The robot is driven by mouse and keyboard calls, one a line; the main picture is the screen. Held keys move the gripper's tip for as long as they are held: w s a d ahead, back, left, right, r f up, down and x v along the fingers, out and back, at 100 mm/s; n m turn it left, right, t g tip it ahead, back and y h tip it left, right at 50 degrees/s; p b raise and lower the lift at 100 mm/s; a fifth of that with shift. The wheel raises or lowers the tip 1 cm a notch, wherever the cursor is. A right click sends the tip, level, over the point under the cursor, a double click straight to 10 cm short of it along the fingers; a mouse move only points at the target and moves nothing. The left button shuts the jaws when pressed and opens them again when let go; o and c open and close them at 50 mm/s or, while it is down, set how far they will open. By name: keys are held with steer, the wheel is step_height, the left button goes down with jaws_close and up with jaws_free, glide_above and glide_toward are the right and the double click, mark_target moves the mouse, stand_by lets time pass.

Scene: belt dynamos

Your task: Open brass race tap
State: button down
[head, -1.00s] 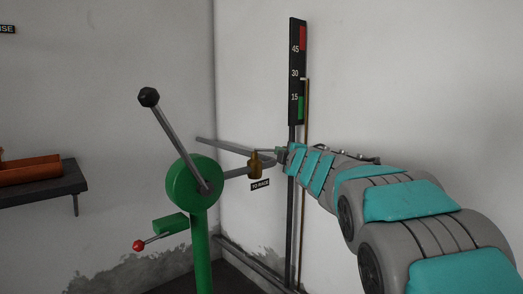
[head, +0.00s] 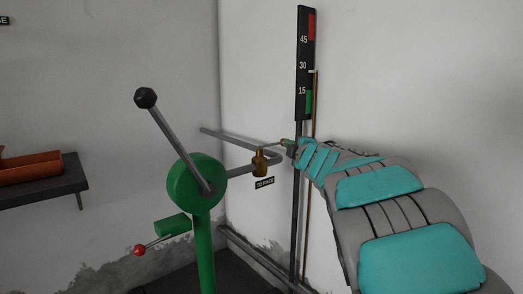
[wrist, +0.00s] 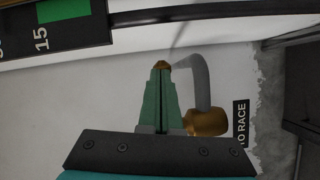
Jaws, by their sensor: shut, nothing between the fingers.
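The brass race tap (head: 259,163) sits on a grey pipe above a "TO RACE" label. A thin lever runs from its top to the right, towards my gripper (head: 287,143). In the wrist view the tap's brass body (wrist: 206,123) is right of my gripper (wrist: 160,72). My green fingers are closed together with nothing between them.
A green post with a round head (head: 195,180) and a black-knobbed lever (head: 146,98) stands left of the tap. A red-knobbed lever (head: 139,250) is lower. A black gauge board (head: 305,65) is on the wall behind my gripper. A dark shelf (head: 45,193) is at left.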

steer(key=shift+w+a, duration=0.2)
steer(key=shift+w, duration=0.35)
steer(key=shift+p, duration=0.3)
